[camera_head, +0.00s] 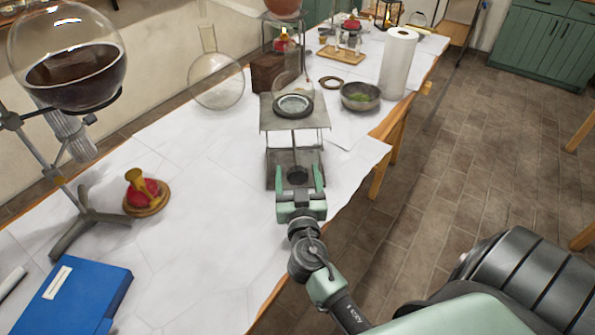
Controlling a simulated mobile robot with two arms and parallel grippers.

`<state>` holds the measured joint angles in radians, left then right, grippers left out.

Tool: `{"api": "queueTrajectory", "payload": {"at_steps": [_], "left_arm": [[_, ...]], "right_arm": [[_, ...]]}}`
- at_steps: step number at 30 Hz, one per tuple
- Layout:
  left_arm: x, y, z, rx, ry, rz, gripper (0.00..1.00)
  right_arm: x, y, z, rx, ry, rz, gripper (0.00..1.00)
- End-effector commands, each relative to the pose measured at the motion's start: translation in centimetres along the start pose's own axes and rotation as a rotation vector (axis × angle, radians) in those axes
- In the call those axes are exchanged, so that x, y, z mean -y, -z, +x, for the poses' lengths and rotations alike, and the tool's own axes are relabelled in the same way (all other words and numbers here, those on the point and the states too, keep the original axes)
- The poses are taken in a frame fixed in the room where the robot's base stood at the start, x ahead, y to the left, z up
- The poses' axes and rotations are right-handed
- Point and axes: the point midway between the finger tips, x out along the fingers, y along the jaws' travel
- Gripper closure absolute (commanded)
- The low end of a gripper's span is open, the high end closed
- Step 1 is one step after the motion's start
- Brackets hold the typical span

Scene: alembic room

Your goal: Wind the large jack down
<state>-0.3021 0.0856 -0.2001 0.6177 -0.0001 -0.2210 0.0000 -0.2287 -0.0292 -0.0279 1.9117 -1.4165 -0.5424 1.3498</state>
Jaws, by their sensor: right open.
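The large jack (318,118) is a grey metal lab jack in the middle of the table, with its top plate raised well above its base. A dark ring with a glass vessel sits on the plate. A dark round knob (298,175) shows at the jack's near side. My right gripper (299,178) is open in front of the jack, with one green finger on each side of the knob. I cannot tell whether the fingers touch it. My left gripper is not in view.
A round flask (215,82) stands left of the jack. A metal bowl (360,97) and paper roll (399,62) stand behind right. A large flask of dark liquid (75,75) hangs on a stand at left. A blue binder (72,300) lies front left.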

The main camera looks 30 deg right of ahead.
Motion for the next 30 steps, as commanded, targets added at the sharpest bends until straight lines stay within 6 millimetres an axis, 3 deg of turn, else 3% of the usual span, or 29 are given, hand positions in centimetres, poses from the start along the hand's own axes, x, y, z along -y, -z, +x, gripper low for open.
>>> {"api": "queueTrajectory", "payload": {"at_steps": [3,6,13,23,30], "left_arm": [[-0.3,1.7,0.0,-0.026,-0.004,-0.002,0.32],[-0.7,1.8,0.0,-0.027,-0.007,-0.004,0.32],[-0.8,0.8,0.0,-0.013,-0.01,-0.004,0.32],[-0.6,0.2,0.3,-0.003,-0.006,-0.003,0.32],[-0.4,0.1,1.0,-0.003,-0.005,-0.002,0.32]], "right_arm": [[0.0,0.0,0.1,0.0,0.0,0.001,0.3],[0.0,0.0,0.1,0.0,0.0,0.001,0.3],[0.0,0.0,0.0,0.0,0.0,0.0,0.93],[0.0,-0.1,0.0,0.0,0.0,-0.044,0.93],[-0.1,-0.1,0.0,-0.001,0.0,-0.191,0.93]]}}
